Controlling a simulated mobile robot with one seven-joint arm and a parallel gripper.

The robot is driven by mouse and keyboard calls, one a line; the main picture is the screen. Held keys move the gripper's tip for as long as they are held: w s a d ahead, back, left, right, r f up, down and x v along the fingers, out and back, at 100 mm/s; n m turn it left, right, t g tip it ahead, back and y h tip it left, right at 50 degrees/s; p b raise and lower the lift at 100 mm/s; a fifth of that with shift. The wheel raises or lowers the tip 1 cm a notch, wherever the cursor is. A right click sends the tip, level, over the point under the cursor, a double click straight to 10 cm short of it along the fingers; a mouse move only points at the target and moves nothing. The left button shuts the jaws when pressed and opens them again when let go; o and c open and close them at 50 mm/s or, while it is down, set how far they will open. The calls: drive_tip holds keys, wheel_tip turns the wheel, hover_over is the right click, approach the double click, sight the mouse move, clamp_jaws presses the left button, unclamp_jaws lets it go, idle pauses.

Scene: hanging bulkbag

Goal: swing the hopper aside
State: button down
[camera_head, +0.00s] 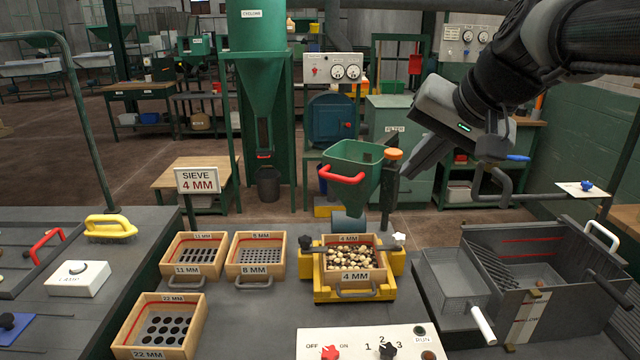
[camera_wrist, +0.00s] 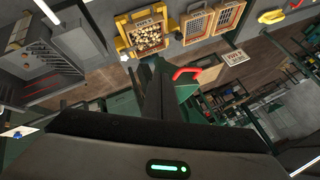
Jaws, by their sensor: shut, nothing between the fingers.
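The hopper (camera_head: 352,160) is a green funnel with a red handle (camera_head: 341,175) on its left front side. It hangs above and just behind the 4 MM sieve box (camera_head: 372,273), beside a dark post with an orange knob (camera_head: 393,154). My gripper (camera_head: 406,172) points down and left, just right of the post and hopper. Its fingers look closed with nothing in them, and the red handle lies beyond, on the hopper's other side. In the wrist view the red handle (camera_wrist: 187,72) shows right of the fingers (camera_wrist: 152,65), which partly hide the hopper. Whether they touch the post is unclear.
The 4 MM box holds pale round pieces in a yellow clamp frame (camera_head: 325,295). Other sieve boxes (camera_head: 257,256) stand to the left. A control panel (camera_head: 365,343) is in front. A grey bin with a wire basket (camera_head: 460,278) stands right. A sign (camera_head: 198,180) rises behind left.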

sight(376, 172)
drive_tip(key=shift+w+d, duration=0.2)
drive_tip(key=shift+w, duration=0.15)
drive_tip(key=w+a+f+b, duration=0.1)
drive_tip(key=w+a+f, duration=0.4)
drive_tip(key=w+f, duration=0.2)
drive_tip(key=shift+w+a, duration=0.4)
drive_tip(key=shift+w, duration=0.05)
drive_tip(key=shift+a+r, duration=0.1)
idle(0.3)
